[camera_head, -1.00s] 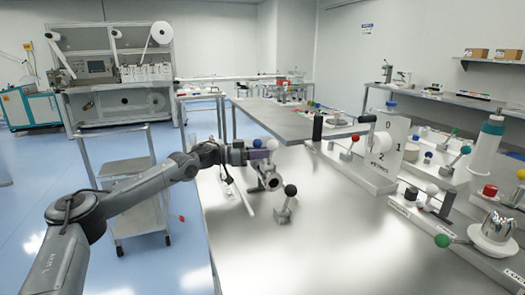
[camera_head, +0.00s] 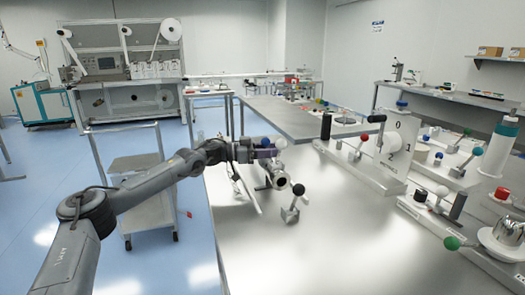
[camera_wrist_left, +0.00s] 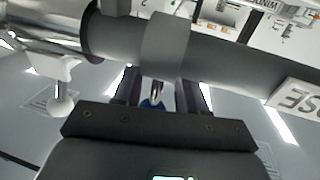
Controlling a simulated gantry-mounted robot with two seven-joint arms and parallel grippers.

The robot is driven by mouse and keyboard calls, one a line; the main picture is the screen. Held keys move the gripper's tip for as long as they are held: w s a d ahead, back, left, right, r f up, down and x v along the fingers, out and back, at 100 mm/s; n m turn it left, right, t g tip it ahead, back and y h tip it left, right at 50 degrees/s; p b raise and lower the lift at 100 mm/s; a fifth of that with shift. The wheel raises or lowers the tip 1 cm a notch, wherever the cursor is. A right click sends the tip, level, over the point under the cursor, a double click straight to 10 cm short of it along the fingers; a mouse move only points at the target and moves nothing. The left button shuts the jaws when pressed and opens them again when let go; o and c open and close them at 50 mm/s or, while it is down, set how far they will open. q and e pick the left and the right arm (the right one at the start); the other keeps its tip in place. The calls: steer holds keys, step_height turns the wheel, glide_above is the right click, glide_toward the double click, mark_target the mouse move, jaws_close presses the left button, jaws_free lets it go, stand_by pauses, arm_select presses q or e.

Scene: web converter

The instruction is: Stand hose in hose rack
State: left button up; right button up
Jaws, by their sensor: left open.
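My left gripper (camera_head: 268,154) is open over the left part of the near steel table. In the left wrist view, a dark grey tube (camera_wrist_left: 232,52) with a lighter band crosses just beyond my left gripper's two fingers (camera_wrist_left: 160,90). I cannot tell whether the fingers straddle it. A white label (camera_wrist_left: 297,99) with partly visible letters "SE" stands at the right there. I cannot make out which fixture is the hose rack. My right gripper is not in view.
A black-ball lever clamp (camera_head: 296,200) stands close to the tube's end. Fixtures with ball levers (camera_head: 365,168) line the table's right side. The table's front middle (camera_head: 330,245) is clear. A grey cart (camera_head: 145,190) stands left of it.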

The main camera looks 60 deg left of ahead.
arm_select(q)
steer(key=shift+s+a+r+p, duration=0.25)
steer(key=shift+s+p, duration=0.1)
steer(key=shift+p, duration=0.05)
steer(key=shift+s+d+f+p, duration=0.1)
steer(key=shift+s+f+p, duration=0.05)
steer(key=shift+s+p, duration=0.4)
steer(key=shift+v, duration=0.9)
steer(key=shift+f, duration=0.1)
